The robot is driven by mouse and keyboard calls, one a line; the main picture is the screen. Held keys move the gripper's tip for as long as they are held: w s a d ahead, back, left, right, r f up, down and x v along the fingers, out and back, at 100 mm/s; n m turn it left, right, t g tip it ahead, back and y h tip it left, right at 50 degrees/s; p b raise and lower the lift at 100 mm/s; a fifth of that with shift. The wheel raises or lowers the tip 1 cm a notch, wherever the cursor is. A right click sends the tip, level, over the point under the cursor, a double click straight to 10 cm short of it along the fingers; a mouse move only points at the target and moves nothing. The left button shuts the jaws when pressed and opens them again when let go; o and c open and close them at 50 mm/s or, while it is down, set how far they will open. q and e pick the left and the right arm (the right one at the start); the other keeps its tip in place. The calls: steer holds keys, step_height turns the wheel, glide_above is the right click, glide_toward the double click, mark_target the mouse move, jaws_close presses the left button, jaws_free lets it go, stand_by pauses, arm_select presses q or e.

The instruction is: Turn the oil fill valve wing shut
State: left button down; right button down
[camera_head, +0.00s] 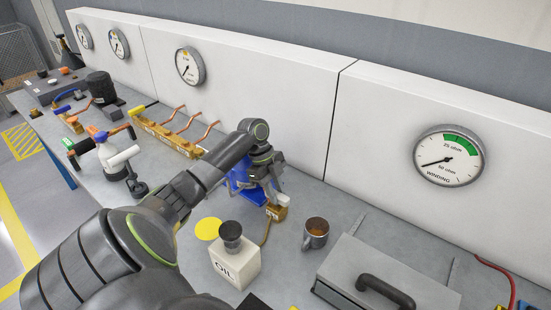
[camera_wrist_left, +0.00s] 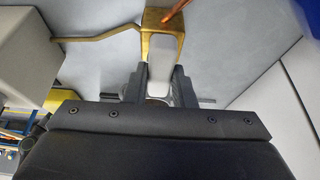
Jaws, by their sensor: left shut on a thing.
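The oil fill valve is a small brass block (camera_head: 277,212) on the bench, with a pale wing (camera_head: 283,198) on it. My left gripper (camera_head: 276,191) reaches down over it from the left. In the left wrist view the pale wing (camera_wrist_left: 161,68) lies between the two dark fingers of the left gripper (camera_wrist_left: 160,85), which are shut on it. The brass block (camera_wrist_left: 153,18) shows just beyond the fingertips, with a thin brass tube running left from it. The wing's lower end is hidden by the gripper. My right gripper is not in view.
A white oil bottle (camera_head: 235,265) with a dark cap stands near the valve, beside a yellow disc (camera_head: 208,229). A mug (camera_head: 315,233) and a grey lidded box (camera_head: 365,280) stand to the right. A blue part (camera_head: 243,196) is close behind my arm. A white gauge panel (camera_head: 300,110) backs the bench.

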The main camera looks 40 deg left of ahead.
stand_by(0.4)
arm_select(q)
steer(key=c, duration=1.2)
jaws_free()
steer(key=b+v, duration=0.3)
steer(key=v, duration=1.4)
steer(key=shift+r+b, duration=0.3)
steer(key=shift+f, duration=0.1)
